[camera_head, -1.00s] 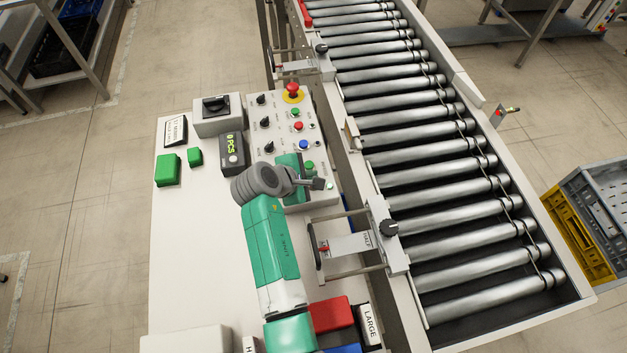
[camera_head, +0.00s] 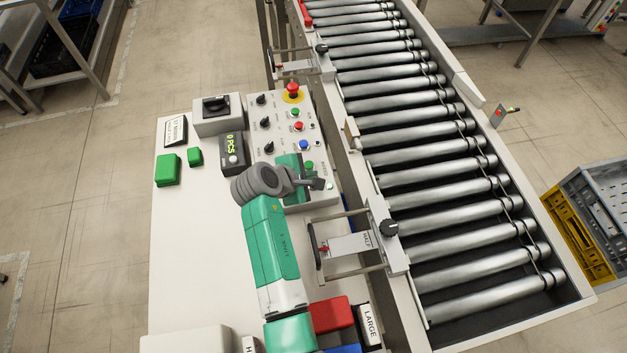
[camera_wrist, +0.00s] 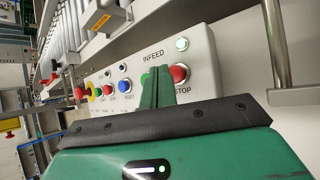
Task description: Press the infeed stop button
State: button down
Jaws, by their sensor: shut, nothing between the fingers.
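The infeed stop button is a red knob (camera_wrist: 179,74) on the light control panel (camera_wrist: 208,62), with "STOP" printed beside it. My gripper (camera_wrist: 158,76) is shut and empty, its green fingertips just left of the red knob in the wrist view. The fingers partly cover a green button (camera_wrist: 145,81) beside it. I cannot tell whether the fingertips touch the red knob. A small lamp (camera_wrist: 182,44) above it glows green. In the head view my gripper (camera_head: 294,168) hangs over the panel's near end and hides the stop button; the lamp (camera_head: 329,186) shows to its right.
A red emergency knob on a yellow base (camera_head: 293,91) stands at the panel's far end, with several smaller buttons and dark selectors between. The roller conveyor (camera_head: 440,150) runs along the right. A guide bracket (camera_head: 350,245) lies near the panel's near end.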

jog(key=shift+f, duration=0.4)
jog(key=shift+f, duration=0.45)
dwell(0.6)
jog(key=shift+r, duration=0.1)
jog(key=shift+r+p, duration=0.75)
jog(key=shift+p, duration=0.05)
notch_tip(320, 180, up, 5)
jog(key=p, duration=0.5)
jog(key=shift+r, duration=0.15)
dwell(0.5)
